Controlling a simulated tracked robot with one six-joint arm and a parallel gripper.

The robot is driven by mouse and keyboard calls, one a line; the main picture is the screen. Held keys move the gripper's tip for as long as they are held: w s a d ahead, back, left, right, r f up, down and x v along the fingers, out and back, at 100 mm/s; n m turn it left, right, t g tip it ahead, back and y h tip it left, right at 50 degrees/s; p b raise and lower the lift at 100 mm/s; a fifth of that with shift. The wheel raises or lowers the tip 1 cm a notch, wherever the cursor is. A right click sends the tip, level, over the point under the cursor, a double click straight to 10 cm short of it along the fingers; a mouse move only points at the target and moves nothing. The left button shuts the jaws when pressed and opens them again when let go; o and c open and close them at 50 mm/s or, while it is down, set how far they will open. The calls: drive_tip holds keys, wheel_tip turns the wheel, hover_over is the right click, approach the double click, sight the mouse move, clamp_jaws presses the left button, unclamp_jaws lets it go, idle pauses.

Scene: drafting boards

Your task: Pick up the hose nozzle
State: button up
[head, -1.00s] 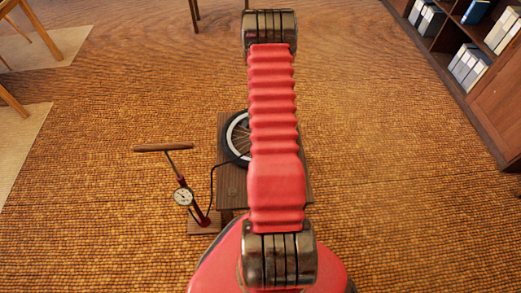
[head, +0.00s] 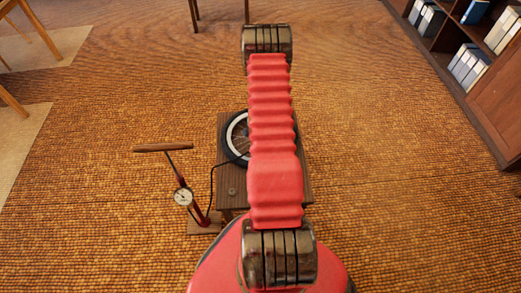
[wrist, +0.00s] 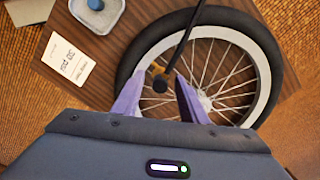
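The hose nozzle (wrist: 160,85) shows in the wrist view as a small dark piece with a brass-coloured part beside it, at the end of a black hose (wrist: 184,38). It appears over the spokes of a white-rimmed wheel (wrist: 262,75). My gripper (wrist: 160,74) has two purple fingers spread apart, one on each side of the nozzle, with visible gaps. I cannot tell the fingers' exact height against it. In the head view my arm hides the nozzle and gripper; part of the wheel (head: 230,140) shows left of the arm.
The wheel lies on a low wooden table (head: 232,200). A floor pump (head: 183,196) with a gauge stands left of it, its hose running to the wheel. A white card (wrist: 68,60) and a small dish (wrist: 118,18) lie on the table. Shelves (head: 470,90) stand right; the carpet between is clear.

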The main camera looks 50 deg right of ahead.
clamp_jaws()
idle(0.4)
drive_tip(key=shift+r, duration=5)
